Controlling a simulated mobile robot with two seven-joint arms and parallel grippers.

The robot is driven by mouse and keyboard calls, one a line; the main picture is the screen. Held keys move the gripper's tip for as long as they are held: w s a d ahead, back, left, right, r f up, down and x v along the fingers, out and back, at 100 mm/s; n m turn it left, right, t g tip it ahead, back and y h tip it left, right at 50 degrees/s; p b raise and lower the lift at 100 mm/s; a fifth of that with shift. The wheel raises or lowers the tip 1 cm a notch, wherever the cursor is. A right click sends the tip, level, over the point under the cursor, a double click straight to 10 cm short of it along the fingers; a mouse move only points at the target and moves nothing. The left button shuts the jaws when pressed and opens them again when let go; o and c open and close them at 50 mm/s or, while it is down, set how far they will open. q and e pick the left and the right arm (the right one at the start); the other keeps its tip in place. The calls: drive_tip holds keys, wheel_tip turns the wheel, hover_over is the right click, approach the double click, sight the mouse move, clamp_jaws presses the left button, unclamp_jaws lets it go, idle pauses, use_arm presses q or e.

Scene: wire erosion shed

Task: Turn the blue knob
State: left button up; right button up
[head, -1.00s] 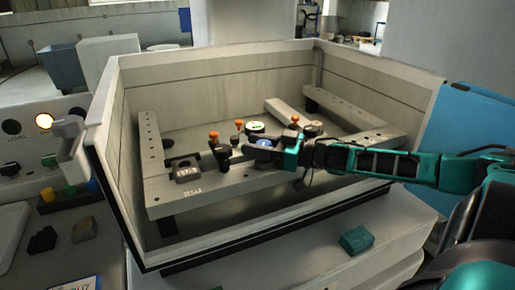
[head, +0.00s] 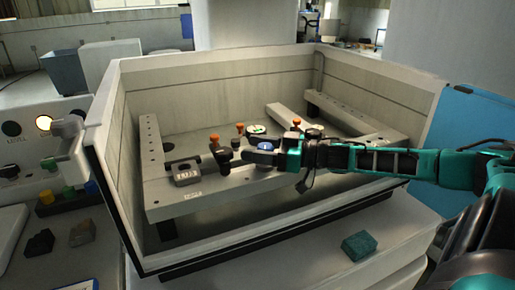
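The blue knob (head: 265,146) shows as a small blue disc on the front rail of the pale metal frame (head: 215,187) inside the grey tank. My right gripper (head: 262,157) reaches in from the right, low over the rail, with its dark tip at the knob. The gripper's teal body is just right of the knob. The fingers are small and dark here, so I cannot tell whether they touch the knob or how far apart they are. My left gripper is not in view.
Orange-topped clamps (head: 214,138) and a dark block (head: 185,172) stand on the frame left of the knob. A teal block (head: 358,245) lies on the ledge outside. A control panel (head: 45,145) is at the left.

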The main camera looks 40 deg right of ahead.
drive_tip(key=shift+o, duration=0.3)
drive_tip(key=shift+p+v, duration=1.6)
drive_tip(key=shift+v, duration=4.85)
drive_tip(key=shift+d, duration=0.1)
